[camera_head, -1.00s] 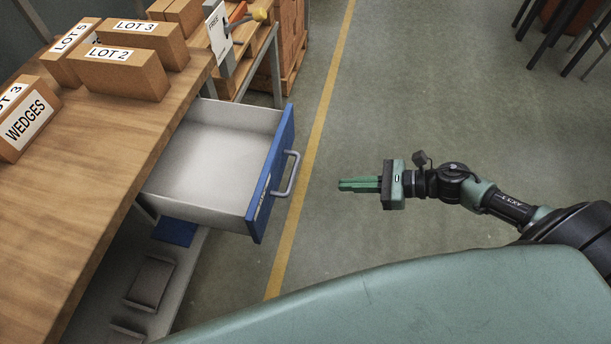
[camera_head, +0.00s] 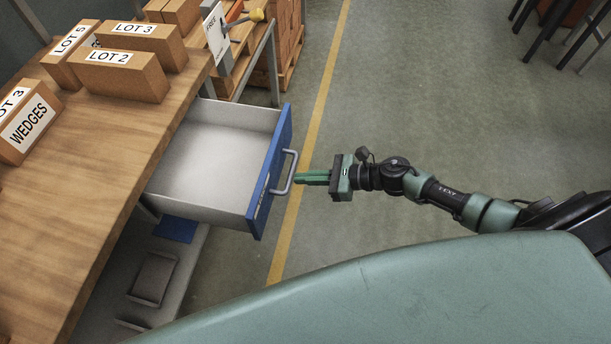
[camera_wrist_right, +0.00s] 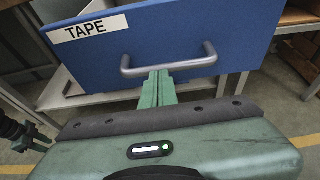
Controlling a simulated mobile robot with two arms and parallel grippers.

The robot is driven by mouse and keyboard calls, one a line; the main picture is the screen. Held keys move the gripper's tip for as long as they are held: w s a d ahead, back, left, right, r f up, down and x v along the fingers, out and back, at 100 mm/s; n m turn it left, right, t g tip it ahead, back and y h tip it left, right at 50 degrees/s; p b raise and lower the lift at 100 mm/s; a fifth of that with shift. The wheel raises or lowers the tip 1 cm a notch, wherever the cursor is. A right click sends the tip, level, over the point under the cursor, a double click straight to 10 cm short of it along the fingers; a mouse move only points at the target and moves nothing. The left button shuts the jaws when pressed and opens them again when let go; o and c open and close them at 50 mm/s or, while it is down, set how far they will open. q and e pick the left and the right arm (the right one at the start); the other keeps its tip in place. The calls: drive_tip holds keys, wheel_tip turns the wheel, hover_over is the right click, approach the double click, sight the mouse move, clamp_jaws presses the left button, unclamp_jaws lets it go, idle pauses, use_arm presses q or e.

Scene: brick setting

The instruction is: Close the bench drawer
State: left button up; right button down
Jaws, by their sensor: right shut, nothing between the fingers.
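The bench drawer (camera_head: 215,165) is pulled out of the wooden bench (camera_head: 95,180) and looks empty. Its blue front carries a grey bar handle (camera_head: 286,172). In the right wrist view the blue front (camera_wrist_right: 185,35) fills the upper part, with a TAPE label (camera_wrist_right: 89,28) and the handle (camera_wrist_right: 169,64). My right gripper (camera_head: 299,178) is shut and empty, its green fingers pointing at the drawer front. In the right wrist view its fingertips (camera_wrist_right: 159,74) are at the handle's lower edge; I cannot tell if they touch.
Boxes marked LOT 2 (camera_head: 118,80) and WEDGES (camera_head: 27,125) stand on the bench. A lower shelf (camera_head: 185,262) holds dark items. A wooden shelf unit stands behind. The floor right of the yellow line (camera_head: 318,110) is clear around my arm.

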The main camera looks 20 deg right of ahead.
drive_tip(key=b, duration=0.5)
hover_over(210, 172)
drive_tip(key=shift+s+d+f, duration=0.1)
drive_tip(key=shift+s+d, duration=0.05)
drive_tip(key=shift+w+a, duration=0.2)
drive_tip(key=shift+r, duration=0.25)
drive_tip(key=shift+r, duration=0.1)
